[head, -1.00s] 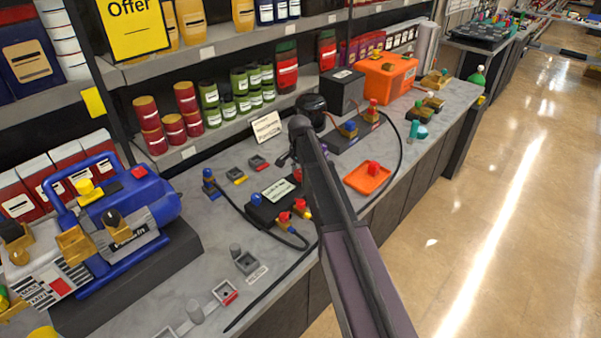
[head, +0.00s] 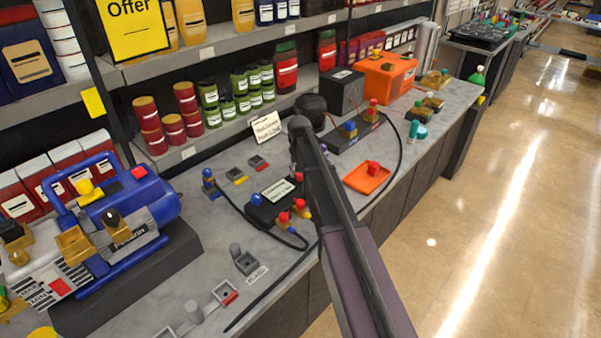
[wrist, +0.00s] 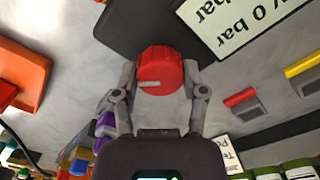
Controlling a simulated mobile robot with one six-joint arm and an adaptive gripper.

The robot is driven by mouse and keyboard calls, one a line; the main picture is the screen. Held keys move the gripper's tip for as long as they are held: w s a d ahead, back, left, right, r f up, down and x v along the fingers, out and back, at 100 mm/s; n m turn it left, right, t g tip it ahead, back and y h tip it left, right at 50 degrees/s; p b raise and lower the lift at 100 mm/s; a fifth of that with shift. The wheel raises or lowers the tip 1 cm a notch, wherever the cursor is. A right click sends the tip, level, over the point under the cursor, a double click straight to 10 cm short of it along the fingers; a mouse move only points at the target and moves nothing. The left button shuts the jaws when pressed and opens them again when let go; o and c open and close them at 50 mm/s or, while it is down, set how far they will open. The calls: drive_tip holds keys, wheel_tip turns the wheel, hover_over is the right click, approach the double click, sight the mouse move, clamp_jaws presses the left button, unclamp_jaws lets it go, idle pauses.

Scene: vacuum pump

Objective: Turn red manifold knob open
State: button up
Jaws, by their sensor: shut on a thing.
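In the wrist view the red manifold knob (wrist: 160,72) is a round ribbed knob with a pale pointer mark on its top, pointing left. My gripper (wrist: 159,75) has one finger on each side of it and is shut on it. In the head view the black manifold (head: 263,212) lies on the grey counter, with a blue knob (head: 256,199) at its left end and a white label on top.
A blue pump (head: 125,205) stands at the left. An orange tray (head: 356,181) with a red part lies right of my arm. Black hoses run over the counter (head: 205,262). A white sign (head: 266,127) stands behind. Shelves with jars line the back.

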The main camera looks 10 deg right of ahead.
drive_tip(key=n, duration=0.4)
drive_tip(key=shift+n, duration=0.3)
drive_tip(key=n, duration=0.4)
drive_tip(key=shift+n, duration=0.3)
drive_tip(key=o, duration=1.1)
drive_tip(key=shift+o, duration=0.2)
drive_tip(key=shift+r, duration=0.1)
